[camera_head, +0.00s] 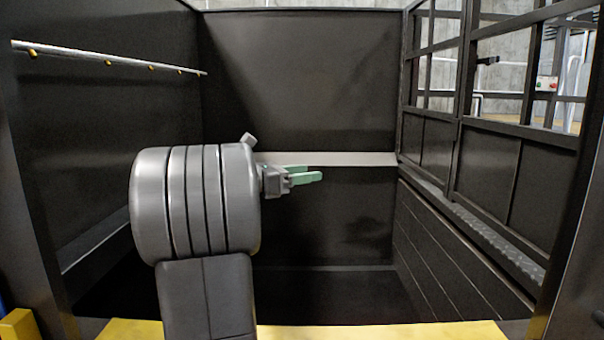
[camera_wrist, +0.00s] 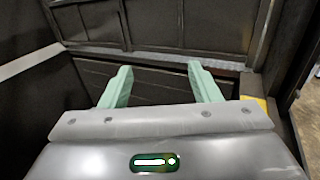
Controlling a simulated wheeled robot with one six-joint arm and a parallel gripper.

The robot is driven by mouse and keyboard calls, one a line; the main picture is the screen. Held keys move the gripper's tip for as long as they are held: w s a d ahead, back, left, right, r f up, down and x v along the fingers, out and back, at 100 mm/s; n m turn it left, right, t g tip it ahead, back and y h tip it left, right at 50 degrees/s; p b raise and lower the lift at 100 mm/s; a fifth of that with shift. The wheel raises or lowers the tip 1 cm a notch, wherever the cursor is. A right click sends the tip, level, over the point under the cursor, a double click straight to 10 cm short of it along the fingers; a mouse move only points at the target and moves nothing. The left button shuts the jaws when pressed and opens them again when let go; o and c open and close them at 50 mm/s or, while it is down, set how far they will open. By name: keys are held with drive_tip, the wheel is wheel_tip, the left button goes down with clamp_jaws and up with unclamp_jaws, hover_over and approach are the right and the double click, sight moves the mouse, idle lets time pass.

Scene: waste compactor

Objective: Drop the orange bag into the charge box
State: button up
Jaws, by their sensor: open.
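My gripper (camera_head: 308,174) reaches into the dark charge box (camera_head: 330,215), above its floor and in front of the back wall. In the wrist view the two green fingers of my gripper (camera_wrist: 162,88) stand wide apart, with nothing between them. The wrist view looks over them at the right side wall of the box (camera_wrist: 150,82). I see no orange bag in either view. The floor of the box is dark and partly hidden by my arm.
A yellow sill (camera_head: 380,331) runs along the front edge. A pipe with small nozzles (camera_head: 110,60) runs along the left wall. A framed barrier with mesh or glass panels (camera_head: 480,120) stands on the right. The box's middle right is free.

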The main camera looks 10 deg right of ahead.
drive_tip(key=s+a+b, duration=0.2)
drive_tip(key=a+b, duration=0.1)
drive_tip(key=a, duration=1)
drive_tip(key=shift+s+a+r, duration=0.15)
drive_tip(key=shift+s+a, duration=0.15)
drive_tip(key=shift+s, duration=0.05)
drive_tip(key=shift+d, duration=0.1)
